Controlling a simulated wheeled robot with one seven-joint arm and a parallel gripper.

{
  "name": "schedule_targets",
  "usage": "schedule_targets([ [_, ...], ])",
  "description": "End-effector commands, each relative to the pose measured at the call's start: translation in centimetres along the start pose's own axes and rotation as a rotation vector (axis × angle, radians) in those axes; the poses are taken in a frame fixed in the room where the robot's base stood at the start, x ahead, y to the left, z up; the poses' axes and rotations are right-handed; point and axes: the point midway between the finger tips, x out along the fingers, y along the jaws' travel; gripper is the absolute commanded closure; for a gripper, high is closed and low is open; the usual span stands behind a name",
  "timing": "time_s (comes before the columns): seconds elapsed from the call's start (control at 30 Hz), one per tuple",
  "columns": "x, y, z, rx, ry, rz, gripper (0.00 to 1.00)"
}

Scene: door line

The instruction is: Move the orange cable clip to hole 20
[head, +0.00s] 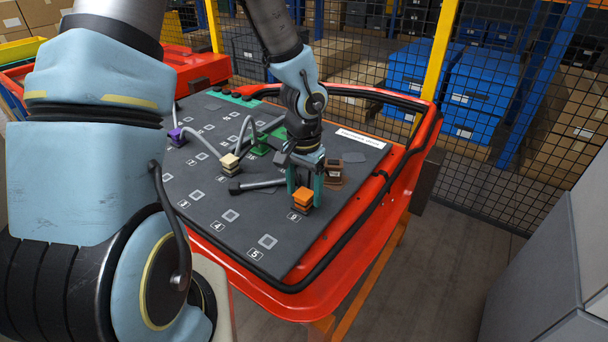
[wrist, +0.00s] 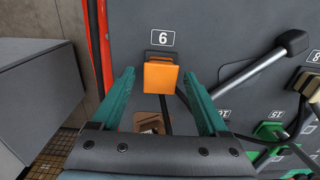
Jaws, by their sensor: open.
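The orange cable clip (head: 302,197) sits on the dark board beside the label 6, near the board's front right. It also shows in the wrist view (wrist: 160,76), with a dark cable running from beside it. My gripper (head: 305,203) is over the clip, pointing down. In the wrist view its two green fingers (wrist: 160,74) are apart, one on each side of the clip, with gaps visible. Hole 20 cannot be made out in either view.
A brown clip (head: 335,172) stands close behind the orange one. Beige (head: 230,162), purple (head: 177,136) and green (head: 259,148) clips with cables stand farther off. A red rim (head: 368,222) borders the board (head: 205,222).

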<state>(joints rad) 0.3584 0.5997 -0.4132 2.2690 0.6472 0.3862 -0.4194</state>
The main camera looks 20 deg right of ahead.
Motion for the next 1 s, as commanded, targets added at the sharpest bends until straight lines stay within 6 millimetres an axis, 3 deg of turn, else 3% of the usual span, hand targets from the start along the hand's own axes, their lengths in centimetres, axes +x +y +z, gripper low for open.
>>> schedule_targets([
  [0.2,1.5,0.0,0.0,0.0,-0.001,0.0,0.22],
  [0.5,1.6,0.0,0.0,-0.001,0.001,0.0,0.24],
  [1.0,1.6,0.0,0.0,-0.001,0.001,0.0,0.8],
])
